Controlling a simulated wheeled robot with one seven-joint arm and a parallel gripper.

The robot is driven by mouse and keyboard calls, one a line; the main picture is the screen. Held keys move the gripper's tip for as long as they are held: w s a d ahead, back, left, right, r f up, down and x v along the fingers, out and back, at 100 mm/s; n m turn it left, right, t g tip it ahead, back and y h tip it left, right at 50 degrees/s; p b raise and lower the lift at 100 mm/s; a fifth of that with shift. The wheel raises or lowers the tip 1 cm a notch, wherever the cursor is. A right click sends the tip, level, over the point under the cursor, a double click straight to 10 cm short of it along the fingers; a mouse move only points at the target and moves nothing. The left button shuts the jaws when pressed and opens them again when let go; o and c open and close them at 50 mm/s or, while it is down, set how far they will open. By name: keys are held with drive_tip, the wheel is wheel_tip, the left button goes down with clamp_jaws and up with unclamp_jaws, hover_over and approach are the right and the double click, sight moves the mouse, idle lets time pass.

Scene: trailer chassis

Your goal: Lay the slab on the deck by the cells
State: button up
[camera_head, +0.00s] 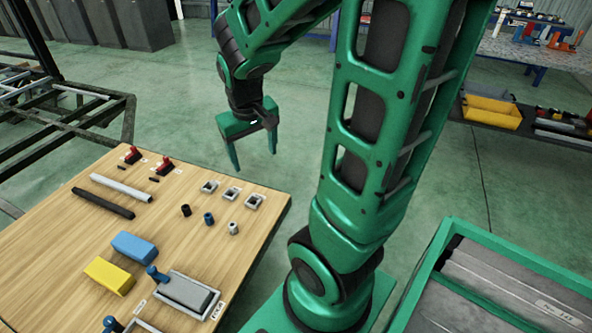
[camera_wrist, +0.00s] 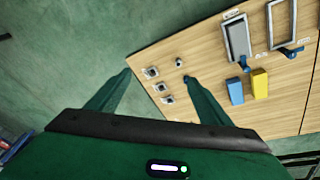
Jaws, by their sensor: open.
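My gripper (camera_head: 254,158) hangs open and empty over the floor past the table's far edge; its spread fingers also show in the wrist view (camera_wrist: 157,75). A dark grey flat piece (camera_head: 187,291), perhaps the slab, lies in a light rectangular frame on the wooden tabletop (camera_head: 60,250). A blue handle-like part (camera_head: 157,273) sits at its corner. It also shows in the wrist view (camera_wrist: 238,40). A blue block (camera_head: 134,246) and a yellow block (camera_head: 109,275) lie beside it. I cannot tell which things are the deck and cells.
Small square frames (camera_head: 231,193), short cylinders (camera_head: 208,218), a black rod (camera_head: 103,203), a grey rod (camera_head: 121,187) and red-black clamps (camera_head: 132,154) occupy the tabletop. A green-rimmed bin (camera_head: 520,259) holds grey panels at lower right. A black metal frame (camera_head: 75,120) stands left.

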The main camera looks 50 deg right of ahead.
drive_tip(key=s+a+r+m+g+y, duration=0.1)
drive_tip(key=s+r+m+g+y, duration=0.1)
drive_tip(key=s, duration=1.4)
drive_tip(key=shift+a+r+m, duration=0.2)
drive_tip(key=shift+r+m, duration=0.1)
drive_tip(key=shift+r, duration=0.6)
